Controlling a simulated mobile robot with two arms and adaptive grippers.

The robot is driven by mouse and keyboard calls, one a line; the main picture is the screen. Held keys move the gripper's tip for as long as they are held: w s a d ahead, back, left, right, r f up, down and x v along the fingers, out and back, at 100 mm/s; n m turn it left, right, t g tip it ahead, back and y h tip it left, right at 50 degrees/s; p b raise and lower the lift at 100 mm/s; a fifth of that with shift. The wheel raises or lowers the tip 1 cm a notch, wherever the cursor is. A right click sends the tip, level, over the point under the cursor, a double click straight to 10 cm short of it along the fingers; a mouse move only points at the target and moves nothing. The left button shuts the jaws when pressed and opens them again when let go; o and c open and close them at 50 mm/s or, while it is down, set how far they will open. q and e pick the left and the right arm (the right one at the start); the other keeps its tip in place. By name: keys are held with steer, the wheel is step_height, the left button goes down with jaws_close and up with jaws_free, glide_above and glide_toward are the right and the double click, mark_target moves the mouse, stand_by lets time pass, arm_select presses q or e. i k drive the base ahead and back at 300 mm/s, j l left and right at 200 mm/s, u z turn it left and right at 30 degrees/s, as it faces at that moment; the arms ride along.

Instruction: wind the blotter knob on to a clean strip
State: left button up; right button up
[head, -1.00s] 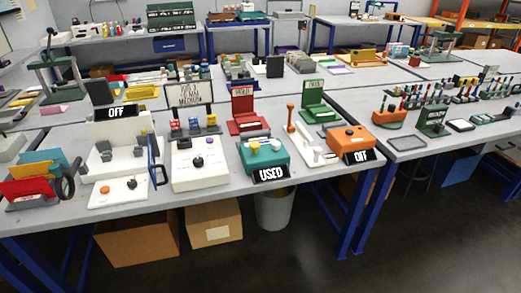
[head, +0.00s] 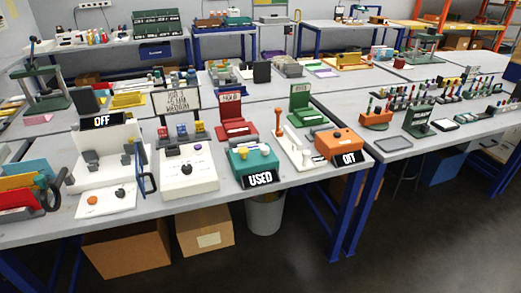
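A teal box (head: 240,168) stands at the front of the near table, right of centre. A black sign reading USED (head: 261,180) is at its front edge. Small pale and yellow knobs (head: 243,155) show on its top; they are too small to tell how they are turned. I take this box to be the blotter, but no label naming it is readable. Neither of my grippers is in view.
A white box with a black knob (head: 188,176) stands left of the teal box. An orange box (head: 337,143) with an OFF sign (head: 348,158) is to its right. A red stand (head: 233,127) is behind. The floor in front (head: 330,275) is clear.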

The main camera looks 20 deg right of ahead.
mark_target(265, 150)
steer(key=i+l, duration=0.1)
steer(key=i+l+z, duration=0.1)
steer(key=i+z, duration=0.2)
steer(key=z, duration=0.2)
steer(key=i+z, duration=0.3)
steer(key=z, duration=0.2)
